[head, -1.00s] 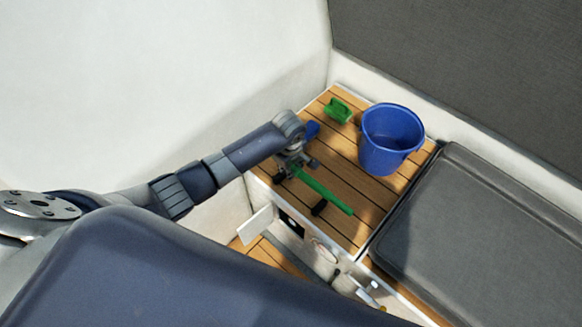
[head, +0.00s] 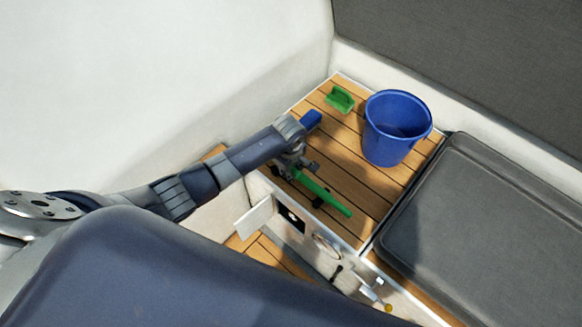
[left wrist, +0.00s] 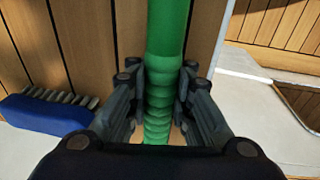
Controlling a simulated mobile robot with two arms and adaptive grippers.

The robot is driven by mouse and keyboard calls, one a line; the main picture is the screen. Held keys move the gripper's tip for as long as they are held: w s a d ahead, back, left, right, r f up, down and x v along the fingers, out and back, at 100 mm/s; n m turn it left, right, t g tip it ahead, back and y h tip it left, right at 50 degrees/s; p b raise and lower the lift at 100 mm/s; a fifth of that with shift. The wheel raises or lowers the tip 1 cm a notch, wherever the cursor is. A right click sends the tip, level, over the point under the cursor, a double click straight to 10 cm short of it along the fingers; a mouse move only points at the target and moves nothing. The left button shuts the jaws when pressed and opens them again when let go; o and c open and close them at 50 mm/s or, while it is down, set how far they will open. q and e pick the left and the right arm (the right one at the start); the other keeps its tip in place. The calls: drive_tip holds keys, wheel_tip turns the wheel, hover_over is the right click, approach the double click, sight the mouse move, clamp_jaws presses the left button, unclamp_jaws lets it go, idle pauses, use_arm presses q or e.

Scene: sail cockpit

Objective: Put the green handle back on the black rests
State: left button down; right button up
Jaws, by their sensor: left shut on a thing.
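The green handle (head: 325,196) is a long bar over the wooden bench top, slanting from my left gripper down to the right. My left gripper (head: 293,168) is shut on its grip end. The left wrist view shows the ribbed green handle (left wrist: 166,40) between the two fingers of the gripper (left wrist: 160,105). One black rest (head: 318,202) shows in the head view right by the handle, near the bench's front edge. Another black rest (head: 277,170) is partly hidden by my gripper. I cannot tell whether the handle touches them. My right gripper is out of view.
A blue bucket (head: 397,128) and a green scoop-like object (head: 339,98) stand on the bench top (head: 356,185). A blue brush (head: 311,119) lies just beyond my wrist; it also shows in the left wrist view (left wrist: 45,113). A grey cushion (head: 480,215) lies to the right.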

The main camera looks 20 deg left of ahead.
use_arm(q)
drive_tip(key=shift+f, duration=0.35)
drive_tip(key=c, duration=1.3)
unclamp_jaws()
drive_tip(key=shift+c, duration=0.2)
